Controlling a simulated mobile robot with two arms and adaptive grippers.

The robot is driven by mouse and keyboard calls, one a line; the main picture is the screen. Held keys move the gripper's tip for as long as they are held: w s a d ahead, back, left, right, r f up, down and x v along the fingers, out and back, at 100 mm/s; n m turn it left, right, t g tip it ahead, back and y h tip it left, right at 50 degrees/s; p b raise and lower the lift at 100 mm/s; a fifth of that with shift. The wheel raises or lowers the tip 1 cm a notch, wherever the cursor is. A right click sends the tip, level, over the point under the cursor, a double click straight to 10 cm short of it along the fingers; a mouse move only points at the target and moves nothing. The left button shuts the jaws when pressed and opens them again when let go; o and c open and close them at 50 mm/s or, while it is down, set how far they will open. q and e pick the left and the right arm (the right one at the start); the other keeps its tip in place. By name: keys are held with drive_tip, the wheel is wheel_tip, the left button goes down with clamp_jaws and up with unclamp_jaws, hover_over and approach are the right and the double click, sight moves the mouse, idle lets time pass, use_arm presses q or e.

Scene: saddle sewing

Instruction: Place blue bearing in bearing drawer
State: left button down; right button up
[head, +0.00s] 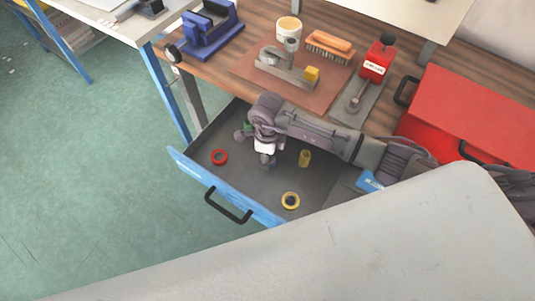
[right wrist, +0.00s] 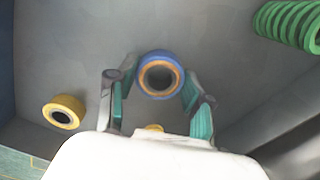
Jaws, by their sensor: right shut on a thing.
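The blue bearing (right wrist: 145,88), a blue ring with an orange inner band, sits between the fingertips of my right gripper (right wrist: 158,92) in the right wrist view. The gripper is shut on it. In the head view my right gripper (head: 266,160) is over the open drawer (head: 240,190), which has a grey floor and a blue front. The blue bearing is hidden there by the gripper and arm. I cannot tell whether it touches the drawer floor. My left gripper is not in view.
The bench above holds a blue vise (head: 210,30), a brush (head: 330,43) and a red toolbox (head: 475,110).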

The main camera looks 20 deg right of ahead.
drive_tip(key=shift+f, duration=0.2)
drive_tip(key=o, duration=1.3)
drive_tip(key=shift+r, duration=0.1)
drive_tip(key=shift+r, duration=0.4)
wheel_tip(320, 180, up, 12)
drive_tip(key=shift+f+b, duration=0.25)
drive_tip(key=shift+b, duration=0.2)
